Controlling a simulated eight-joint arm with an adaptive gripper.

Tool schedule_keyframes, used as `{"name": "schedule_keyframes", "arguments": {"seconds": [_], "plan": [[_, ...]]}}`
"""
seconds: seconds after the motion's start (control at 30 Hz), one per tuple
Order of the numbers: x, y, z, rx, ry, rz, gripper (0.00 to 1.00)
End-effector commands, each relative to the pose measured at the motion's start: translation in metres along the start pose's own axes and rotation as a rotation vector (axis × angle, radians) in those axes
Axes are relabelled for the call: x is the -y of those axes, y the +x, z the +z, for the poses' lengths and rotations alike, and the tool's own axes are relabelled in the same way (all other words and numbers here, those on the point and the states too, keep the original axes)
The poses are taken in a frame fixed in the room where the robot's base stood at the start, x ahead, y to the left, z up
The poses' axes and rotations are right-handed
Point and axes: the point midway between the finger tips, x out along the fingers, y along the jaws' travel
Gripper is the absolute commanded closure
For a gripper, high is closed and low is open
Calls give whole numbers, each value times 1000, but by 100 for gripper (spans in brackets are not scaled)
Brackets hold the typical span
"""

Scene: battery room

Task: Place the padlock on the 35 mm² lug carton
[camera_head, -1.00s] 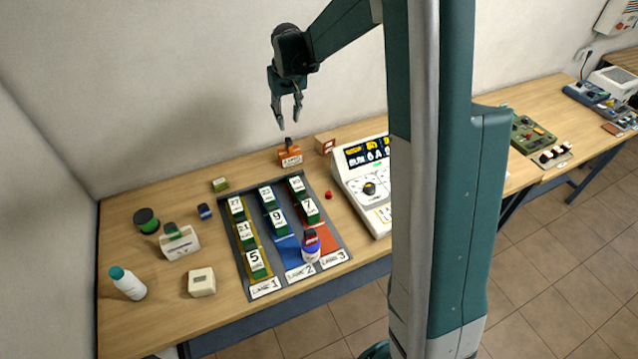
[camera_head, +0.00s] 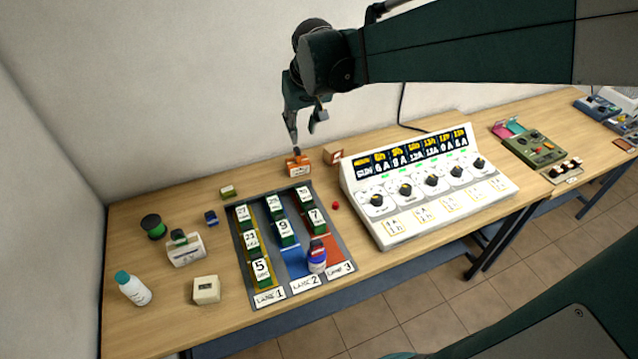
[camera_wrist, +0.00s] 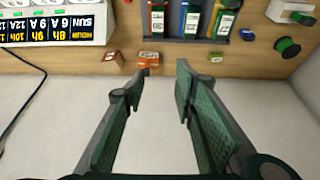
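My gripper (camera_head: 302,132) is open and empty, above the back of the bench and just over a small orange carton (camera_head: 298,171) with a white label. In the wrist view my gripper (camera_wrist: 160,75) has its fingers apart, with the orange carton (camera_wrist: 148,59) beyond the left fingertip. A small dark item stands on or at that carton. A brown carton (camera_head: 333,155) stands beside it on the right. A small dark-blue item (camera_head: 210,217) lies left of the lane board. I cannot tell which item is the padlock, nor read which carton says 35 mm².
A lane board (camera_head: 270,290) holds numbered green blocks and a blue-and-white bottle (camera_head: 317,257). A white console (camera_head: 430,190) stands to the right. A white box (camera_head: 186,250), cream box (camera_head: 206,290), white bottle (camera_head: 132,288) and green spool (camera_head: 153,226) stand left. The wall is behind.

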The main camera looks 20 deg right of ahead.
Motion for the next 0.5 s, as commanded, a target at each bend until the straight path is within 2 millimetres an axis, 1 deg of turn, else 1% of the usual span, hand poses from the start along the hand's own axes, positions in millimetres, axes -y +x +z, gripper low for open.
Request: {"name": "schedule_keyframes", "arguments": {"seconds": [0.03, 0.2, 0.5], "plan": [[2, -7, 9, -9, -1, 0, 72], [7, -27, 36, -37, -1, 0, 72], [15, -55, 84, -89, 0, -1, 72]]}}
